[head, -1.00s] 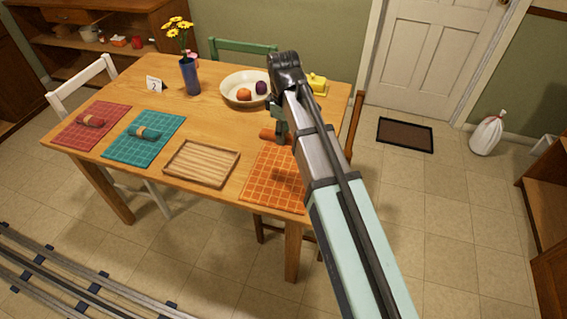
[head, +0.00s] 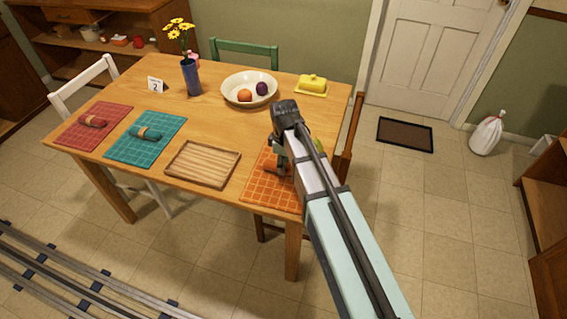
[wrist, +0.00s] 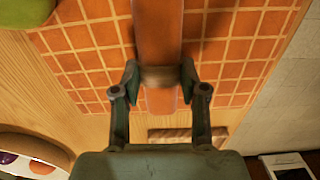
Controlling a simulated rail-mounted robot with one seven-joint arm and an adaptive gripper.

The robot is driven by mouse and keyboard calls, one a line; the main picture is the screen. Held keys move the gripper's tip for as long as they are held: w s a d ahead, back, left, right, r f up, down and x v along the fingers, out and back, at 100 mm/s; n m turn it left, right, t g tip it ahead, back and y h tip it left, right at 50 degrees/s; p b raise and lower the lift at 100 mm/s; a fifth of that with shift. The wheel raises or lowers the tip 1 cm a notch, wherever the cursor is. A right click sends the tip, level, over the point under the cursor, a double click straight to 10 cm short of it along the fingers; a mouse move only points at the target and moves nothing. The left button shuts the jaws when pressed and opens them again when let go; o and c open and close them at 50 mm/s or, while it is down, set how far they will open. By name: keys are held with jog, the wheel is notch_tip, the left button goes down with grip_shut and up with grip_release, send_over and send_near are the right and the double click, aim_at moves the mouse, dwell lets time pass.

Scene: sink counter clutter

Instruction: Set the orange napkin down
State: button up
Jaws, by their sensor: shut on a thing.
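The orange napkin (wrist: 158,40) is a roll with a brown ring (wrist: 159,77) around it. My gripper (wrist: 159,80) is shut on it at the ring, one finger on each side. In the wrist view the orange placemat (wrist: 225,60) with pale grid lines lies behind the napkin. In the head view my gripper (head: 276,164) is low over the orange placemat (head: 262,192) at the table's right end, and my arm hides part of both. I cannot tell whether the napkin touches the mat.
A wooden tray (head: 203,164) lies just left of the orange mat. Teal (head: 119,151) and red (head: 75,134) mats with rolled napkins lie farther left. A fruit bowl (head: 229,93) and a yellow butter dish (head: 313,84) stand behind. A green object (wrist: 22,12) is near the mat.

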jog(key=shift+f, duration=0.2)
jog(key=shift+f, duration=0.2)
jog(key=o, duration=1.1)
jog(key=shift+o, duration=0.2)
notch_tip(320, 180, up, 12)
jog(key=b, duration=0.1)
jog(key=shift+r+b, duration=0.25)
jog(key=shift+b, duration=0.15)
